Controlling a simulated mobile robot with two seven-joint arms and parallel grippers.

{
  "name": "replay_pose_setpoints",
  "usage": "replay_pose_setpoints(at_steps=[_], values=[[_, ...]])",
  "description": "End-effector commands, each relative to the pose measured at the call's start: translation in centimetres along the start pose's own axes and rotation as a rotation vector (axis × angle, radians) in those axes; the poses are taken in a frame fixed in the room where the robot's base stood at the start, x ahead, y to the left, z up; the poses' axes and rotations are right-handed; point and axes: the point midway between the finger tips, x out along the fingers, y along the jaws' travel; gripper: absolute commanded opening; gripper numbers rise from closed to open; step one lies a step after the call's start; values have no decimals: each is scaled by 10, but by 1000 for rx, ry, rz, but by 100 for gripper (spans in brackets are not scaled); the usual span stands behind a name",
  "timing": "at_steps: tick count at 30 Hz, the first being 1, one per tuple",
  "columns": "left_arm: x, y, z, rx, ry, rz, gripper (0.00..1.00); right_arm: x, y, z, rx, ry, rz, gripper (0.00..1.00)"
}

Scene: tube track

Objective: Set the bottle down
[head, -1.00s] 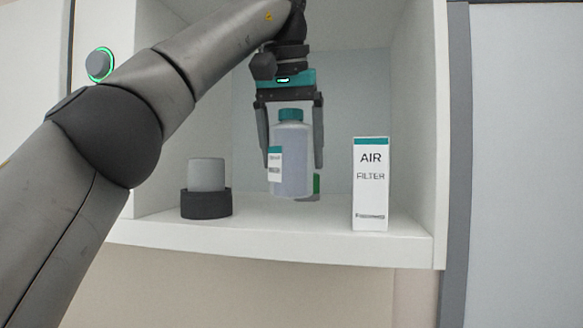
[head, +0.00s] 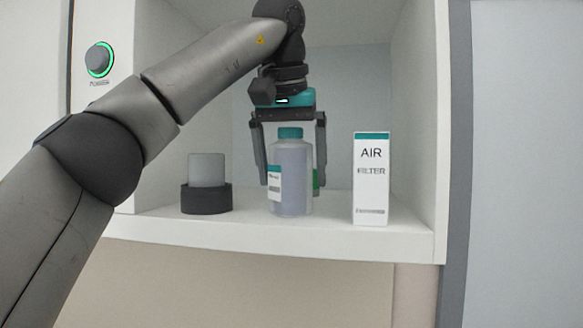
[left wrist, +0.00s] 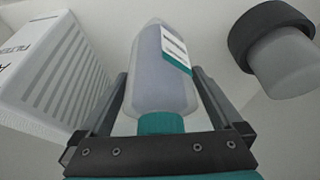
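The bottle (head: 294,170), pale blue-grey and translucent with a teal cap and white label, stands upright on the white shelf (head: 345,236) in the head view. My left gripper (head: 292,187) points down over it, with one finger on each side. The fingers are spread wider than the bottle, with small gaps on both sides. In the left wrist view the bottle (left wrist: 160,80) lies between the fingers of the left gripper (left wrist: 160,75), cap nearest the palm. My right gripper is not in view.
A grey cylinder in a dark ring base (head: 206,200) stands left of the bottle. A white air filter box (head: 371,185) stands to the right. The compartment walls enclose both sides.

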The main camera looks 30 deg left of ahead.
Motion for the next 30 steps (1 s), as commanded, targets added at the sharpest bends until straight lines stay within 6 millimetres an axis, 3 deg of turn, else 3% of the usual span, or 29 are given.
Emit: replay_pose_setpoints(at_steps=[9, 21, 30], values=[[-4, 0, -2, -1, 0, 0, 100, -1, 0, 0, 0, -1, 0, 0], [-58, 0, -1, -2, 4, -2, 100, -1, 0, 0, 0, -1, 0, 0], [-76, 1, -1, 2, 1, -2, 100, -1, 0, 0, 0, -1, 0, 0]])
